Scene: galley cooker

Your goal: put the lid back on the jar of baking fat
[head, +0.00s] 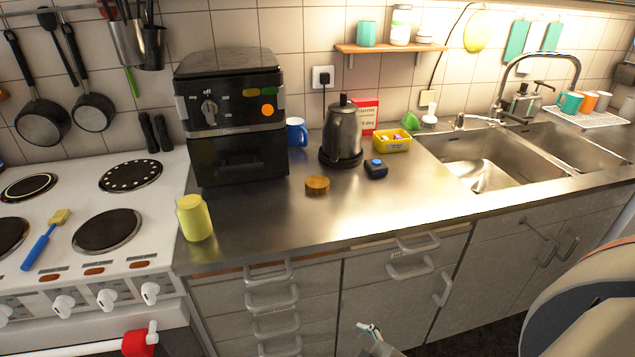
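The jar of baking fat (194,219) is a pale yellow jar standing upright at the left front end of the steel counter, beside the cooker. Its top edge looks open, with no lid on it. Part of what appears to be my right gripper (372,334) shows at the bottom edge, low in front of the drawers and apart from both. Its fingers are too cut off to judge. My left gripper is not in view.
A black air fryer (236,120) stands behind the jar. A kettle (343,131), a small dark blue-capped jar (376,169) and a yellow tub (391,141) stand near the lid. The cooker (72,205) holds a blue-handled brush (46,240). Counter between jar and lid is clear.

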